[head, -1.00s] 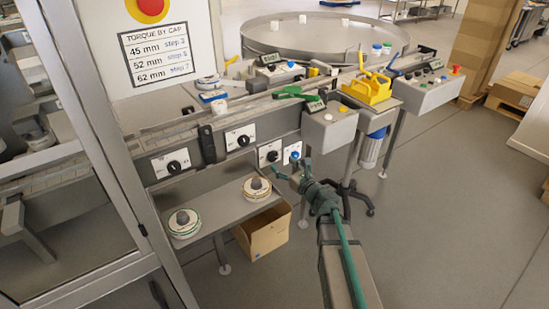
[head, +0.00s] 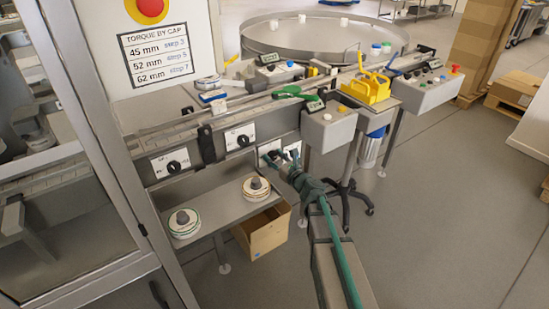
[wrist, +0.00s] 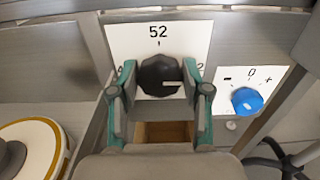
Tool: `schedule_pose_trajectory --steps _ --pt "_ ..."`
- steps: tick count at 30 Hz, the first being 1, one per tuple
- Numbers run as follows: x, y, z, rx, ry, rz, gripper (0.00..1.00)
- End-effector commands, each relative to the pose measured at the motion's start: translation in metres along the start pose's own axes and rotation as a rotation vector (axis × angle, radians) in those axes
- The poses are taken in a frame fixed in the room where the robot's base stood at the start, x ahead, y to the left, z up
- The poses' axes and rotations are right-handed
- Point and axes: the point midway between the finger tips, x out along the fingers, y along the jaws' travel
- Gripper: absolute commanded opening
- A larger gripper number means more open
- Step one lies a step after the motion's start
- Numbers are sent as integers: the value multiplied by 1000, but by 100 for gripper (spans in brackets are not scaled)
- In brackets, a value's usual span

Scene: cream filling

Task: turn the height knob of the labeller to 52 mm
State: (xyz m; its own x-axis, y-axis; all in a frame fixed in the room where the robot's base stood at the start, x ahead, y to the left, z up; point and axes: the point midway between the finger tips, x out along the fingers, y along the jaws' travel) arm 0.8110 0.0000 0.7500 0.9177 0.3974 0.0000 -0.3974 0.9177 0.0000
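A black round knob (wrist: 157,72) sits on a white plate (wrist: 190,32) in the middle of the wrist view. "52" and a tick are printed above it. A white line on the knob points right, away from the 52 tick. Side markings are mostly hidden by my fingers. My gripper (wrist: 160,80) has one green finger on each side of the knob, with slight gaps seeming to show, so it looks open around it. In the head view my gripper (head: 282,160) is at the front plate below the machine's rail and covers most of this knob.
A blue knob (wrist: 247,100) on a plate marked minus, 0, plus is close to the right of my gripper. Other black knobs (head: 243,140) (head: 173,167) are further left. Label reels (head: 256,187) stand on a shelf below, above a cardboard box (head: 264,232).

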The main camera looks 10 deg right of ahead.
Motion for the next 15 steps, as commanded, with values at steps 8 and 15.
schedule_pose_trajectory --steps 8,15 --pt "0 0 -1 -6 0 0 12" --pt "0 0 -3 -68 -1 0 12"
